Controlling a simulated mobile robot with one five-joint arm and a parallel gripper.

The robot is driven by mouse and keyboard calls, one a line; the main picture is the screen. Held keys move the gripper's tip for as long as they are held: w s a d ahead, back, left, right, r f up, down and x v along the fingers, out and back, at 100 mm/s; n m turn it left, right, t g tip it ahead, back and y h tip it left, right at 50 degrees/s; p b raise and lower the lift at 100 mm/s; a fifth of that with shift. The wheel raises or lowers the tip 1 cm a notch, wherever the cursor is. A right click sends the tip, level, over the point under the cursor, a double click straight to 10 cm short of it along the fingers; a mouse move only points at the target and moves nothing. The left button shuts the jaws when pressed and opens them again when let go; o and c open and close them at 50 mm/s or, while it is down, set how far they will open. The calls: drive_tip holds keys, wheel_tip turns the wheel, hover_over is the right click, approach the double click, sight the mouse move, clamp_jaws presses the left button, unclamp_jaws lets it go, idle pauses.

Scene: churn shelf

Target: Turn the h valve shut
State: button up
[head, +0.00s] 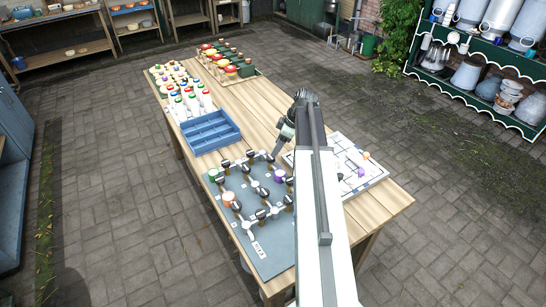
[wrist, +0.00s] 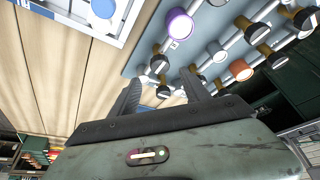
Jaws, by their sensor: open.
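A grey board (head: 272,262) lies on the near part of the wooden table, with white pipes and several brass valves with black and white caps. They show in the wrist view too, such as one valve (wrist: 160,63) just beyond my fingertips. I cannot make out letters, so I cannot tell which valve is h. My gripper (wrist: 162,90) is open, with its two fingers apart and pointing at the board's edge. Another valve (wrist: 163,92) shows between the fingers; no contact can be seen. In the head view my gripper hangs over the board's far right corner, partly hidden by my arm.
Purple (wrist: 180,25) and orange (wrist: 240,70) round pieces stand among the valves. A white board (head: 373,172) lies right of my arm. A blue tray (head: 210,132) and racks of coloured items stand farther along the table. Bare wood (head: 250,95) shows beside them.

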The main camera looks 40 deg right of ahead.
sight(271, 157)
drive_tip(key=b+x, duration=0.5)
drive_tip(key=x, duration=0.1)
drive_tip(key=shift+a+f, duration=0.1)
drive_tip(key=shift+f, duration=0.3)
drive_tip(key=shift+r, duration=0.15)
drive_tip(key=shift+w, duration=0.1)
clamp_jaws()
